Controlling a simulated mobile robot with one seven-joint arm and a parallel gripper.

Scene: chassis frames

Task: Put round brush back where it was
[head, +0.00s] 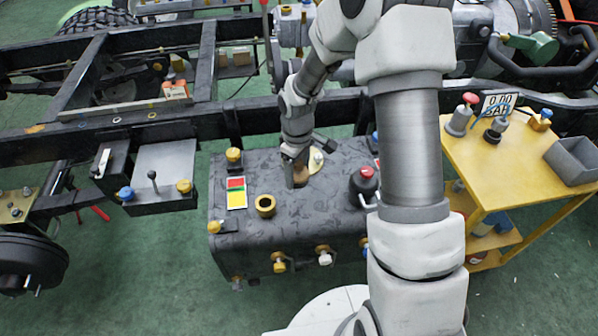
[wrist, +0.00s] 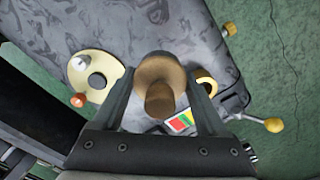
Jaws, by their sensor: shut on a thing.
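The round brush (wrist: 160,72), brown and wooden with a round body and a narrower handle, sits between the two fingers of my gripper (wrist: 158,98). In the head view my gripper (head: 297,172) points down over the top of the dark mottled tank (head: 275,230), and a little of the brown brush shows by the fingers. My gripper is shut on the brush. I cannot tell whether its underside touches the tank top.
On the tank, a cream plate (wrist: 98,62) with knobs is left of the brush in the wrist view. A brass ring (head: 265,205), a coloured label (head: 236,193) and a red-capped part (head: 364,183) are nearby. A yellow cart (head: 480,180) stands right.

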